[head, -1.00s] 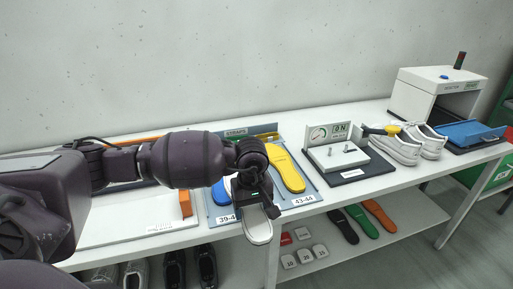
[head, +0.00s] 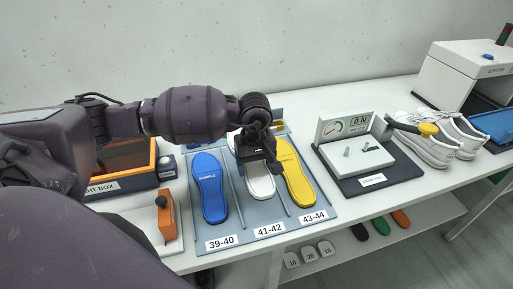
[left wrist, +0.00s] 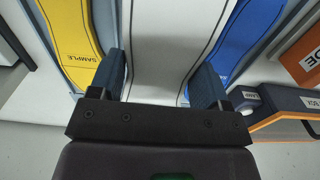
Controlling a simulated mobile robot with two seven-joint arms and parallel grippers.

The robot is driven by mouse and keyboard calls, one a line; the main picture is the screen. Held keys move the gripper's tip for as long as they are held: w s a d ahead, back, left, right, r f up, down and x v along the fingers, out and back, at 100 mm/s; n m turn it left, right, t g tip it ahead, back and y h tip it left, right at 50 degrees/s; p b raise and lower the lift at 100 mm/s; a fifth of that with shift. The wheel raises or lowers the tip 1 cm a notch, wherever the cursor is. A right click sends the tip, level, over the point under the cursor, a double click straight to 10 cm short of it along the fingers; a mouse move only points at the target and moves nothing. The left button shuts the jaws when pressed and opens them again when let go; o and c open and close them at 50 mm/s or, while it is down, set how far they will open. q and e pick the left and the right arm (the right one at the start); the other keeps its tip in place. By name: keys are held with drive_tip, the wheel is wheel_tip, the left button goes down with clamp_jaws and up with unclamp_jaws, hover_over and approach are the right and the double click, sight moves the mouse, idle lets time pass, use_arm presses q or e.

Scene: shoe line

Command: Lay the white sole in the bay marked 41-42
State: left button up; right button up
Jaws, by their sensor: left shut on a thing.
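My left gripper (head: 259,160) is shut on the white sole (head: 261,184) over the middle bay of the blue-grey tray (head: 232,226). The label 41-42 (head: 269,230) is at the near end of that bay. The gripper hides part of the sole, and I cannot tell whether the sole touches the tray. In the left wrist view, the white sole (left wrist: 163,50) lies between the two fingers, with yellow at left and blue at right. My right gripper is not in view.
A blue sole (head: 210,190) marked sample lies in bay 39-40, left. A yellow sole (head: 296,178) lies in bay 43-44, right. A gauge fixture (head: 345,130) and white shoes (head: 425,148) stand further right. An orange-handled tool (head: 167,220) is at left.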

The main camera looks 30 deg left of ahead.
sight(255, 177)
use_arm(q)
drive_tip(key=shift+w+a, duration=0.25)
drive_tip(key=shift+w, duration=0.15)
drive_tip(key=shift+s+d+f+b, duration=0.1)
drive_tip(key=shift+f+b, duration=0.25)
drive_tip(key=shift+f, duration=0.25)
drive_tip(key=shift+f+b, duration=1.05)
drive_tip(key=shift+f, duration=1.3)
drive_tip(key=shift+f+b, duration=0.65)
drive_tip(key=shift+f, duration=0.25)
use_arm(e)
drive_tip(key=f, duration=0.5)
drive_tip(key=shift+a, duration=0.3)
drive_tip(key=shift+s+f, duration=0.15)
use_arm(q)
drive_tip(key=o, duration=1.1)
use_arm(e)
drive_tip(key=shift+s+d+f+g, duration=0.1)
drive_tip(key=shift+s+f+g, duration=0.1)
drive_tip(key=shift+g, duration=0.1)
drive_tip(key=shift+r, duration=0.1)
